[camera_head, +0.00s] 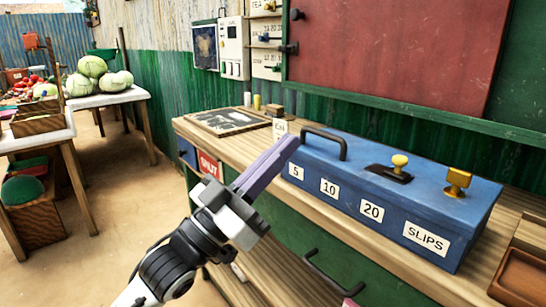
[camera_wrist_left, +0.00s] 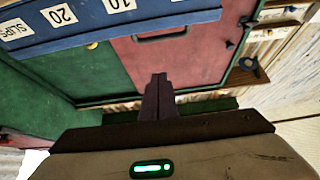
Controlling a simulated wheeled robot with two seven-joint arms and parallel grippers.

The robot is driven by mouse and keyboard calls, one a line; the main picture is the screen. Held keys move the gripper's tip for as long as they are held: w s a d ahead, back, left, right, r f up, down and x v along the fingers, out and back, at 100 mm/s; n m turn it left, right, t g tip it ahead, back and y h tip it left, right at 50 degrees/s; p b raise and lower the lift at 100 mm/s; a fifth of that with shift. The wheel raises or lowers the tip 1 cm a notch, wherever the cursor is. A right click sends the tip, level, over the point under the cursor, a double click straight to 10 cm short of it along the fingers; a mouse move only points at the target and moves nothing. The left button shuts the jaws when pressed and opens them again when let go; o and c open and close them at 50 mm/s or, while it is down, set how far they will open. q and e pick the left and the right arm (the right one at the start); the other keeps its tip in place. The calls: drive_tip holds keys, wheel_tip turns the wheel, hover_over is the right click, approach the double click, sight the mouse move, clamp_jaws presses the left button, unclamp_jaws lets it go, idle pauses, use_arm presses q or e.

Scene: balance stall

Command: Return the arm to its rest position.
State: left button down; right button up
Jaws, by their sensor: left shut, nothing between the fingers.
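My left gripper (camera_head: 290,143) reaches up from the bottom left in the head view, in front of the wooden counter (camera_head: 240,140). Its long purple-grey fingers are together with nothing between them. Their tips show close to the left end of the blue box (camera_head: 390,222); I cannot tell whether they touch it. In the wrist view the closed fingers (camera_wrist_left: 158,80) point away from the camera, and the blue box (camera_wrist_left: 110,22) shows at the top left. My right gripper is not in view.
The box has a black handle (camera_head: 325,130), a yellow knob (camera_head: 400,160) and a brass piece (camera_head: 458,180) on top. A framed slate (camera_head: 222,122) lies at the counter's left end. A table with green melons (camera_head: 92,68) stands back left. The floor between is clear.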

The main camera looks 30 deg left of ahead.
use_arm(q)
drive_tip(key=s+d+f+n+g+y, duration=0.1)
drive_tip(key=s+f+g+y, duration=0.15)
drive_tip(key=f, duration=0.95)
drive_tip(key=s+d+f+n+g+y, duration=0.1)
drive_tip(key=s+f+n+g+y, duration=0.15)
drive_tip(key=f, duration=0.95)
drive_tip(key=s+d+f+g+y, duration=0.1)
drive_tip(key=s+f+g, duration=0.2)
drive_tip(key=f, duration=0.9)
drive_tip(key=s+d+f+g, duration=0.3)
drive_tip(key=s+f+g, duration=0.1)
drive_tip(key=s+f, duration=0.6)
wheel_tip(320, 180, up, 9)
drive_tip(key=s+a+g+y+p, duration=0.1)
drive_tip(key=s+p, duration=0.1)
drive_tip(key=p, duration=1.5)
drive_tip(key=shift+a+g+y, duration=0.15)
drive_tip(key=shift+g+y, duration=0.15)
drive_tip(key=shift+y, duration=0.1)
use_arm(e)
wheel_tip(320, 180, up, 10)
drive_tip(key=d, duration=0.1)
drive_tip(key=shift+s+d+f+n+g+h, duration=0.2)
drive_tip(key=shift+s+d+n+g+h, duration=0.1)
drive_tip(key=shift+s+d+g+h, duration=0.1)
use_arm(q)
drive_tip(key=shift+f+m, duration=0.15)
drive_tip(key=shift+m, duration=0.1)
